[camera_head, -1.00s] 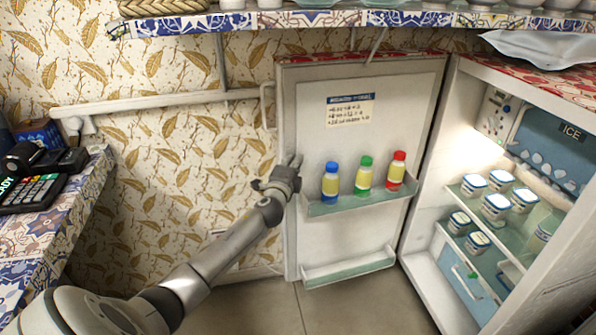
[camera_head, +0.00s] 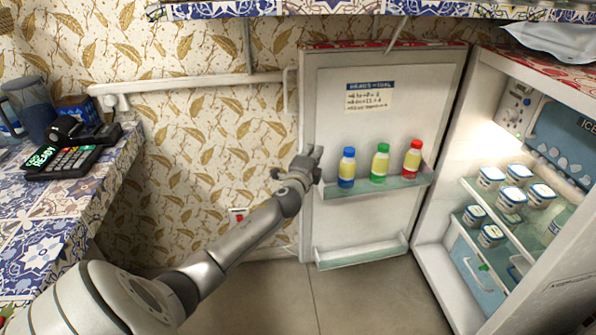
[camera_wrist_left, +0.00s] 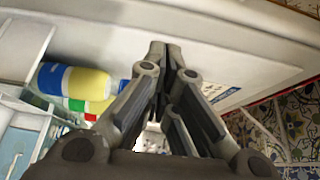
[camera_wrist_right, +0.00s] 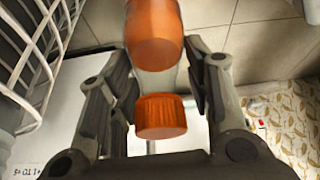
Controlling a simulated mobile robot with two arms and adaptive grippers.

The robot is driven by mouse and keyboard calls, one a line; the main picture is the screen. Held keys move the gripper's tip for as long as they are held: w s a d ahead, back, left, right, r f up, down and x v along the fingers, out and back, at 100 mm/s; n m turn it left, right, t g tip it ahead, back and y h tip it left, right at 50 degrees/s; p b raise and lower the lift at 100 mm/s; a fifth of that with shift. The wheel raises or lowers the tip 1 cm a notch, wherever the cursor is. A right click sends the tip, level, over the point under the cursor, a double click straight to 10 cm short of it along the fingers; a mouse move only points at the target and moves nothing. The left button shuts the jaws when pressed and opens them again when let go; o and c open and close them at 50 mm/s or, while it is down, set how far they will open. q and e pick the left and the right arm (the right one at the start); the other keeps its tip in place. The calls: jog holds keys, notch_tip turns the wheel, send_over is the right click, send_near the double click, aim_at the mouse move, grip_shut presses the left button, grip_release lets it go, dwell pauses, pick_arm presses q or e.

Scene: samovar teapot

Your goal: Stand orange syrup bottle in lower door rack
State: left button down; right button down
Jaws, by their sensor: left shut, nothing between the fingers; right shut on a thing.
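The orange syrup bottle (camera_wrist_right: 155,35) shows in the right wrist view, with its ribbed orange cap (camera_wrist_right: 160,115) towards the camera. My right gripper (camera_wrist_right: 155,75) is shut on it around the pale neck; this arm is out of the head view. My left gripper (camera_head: 314,153) is shut and empty at the left part of the open fridge door (camera_head: 385,100). Its closed fingers (camera_wrist_left: 168,50) show in the left wrist view. The lower door rack (camera_head: 362,252) is an empty shelf near the door's bottom. The upper door rack (camera_head: 400,184) holds a blue-capped, a green-capped and a red-capped bottle.
The fridge interior at right holds several white jars (camera_head: 512,198) on shelves. A tiled counter (camera_head: 60,210) with a card terminal (camera_head: 68,158) stands at left. A white wire rack (camera_wrist_right: 40,45) is close on the left in the right wrist view. The floor (camera_head: 360,300) before the door is clear.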

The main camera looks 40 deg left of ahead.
jog(key=shift+w+a+r, duration=0.25)
jog(key=shift+r, duration=0.05)
jog(key=shift+s+r+p, duration=0.1)
jog(key=shift+r+p, duration=0.3)
jog(key=shift+p, duration=0.15)
pick_arm(q)
jog(key=s+d, duration=0.1)
jog(key=s, duration=0.7)
jog(key=shift+s+f, duration=0.25)
jog(key=shift+f, duration=0.1)
pick_arm(e)
jog(key=shift+d, duration=0.1)
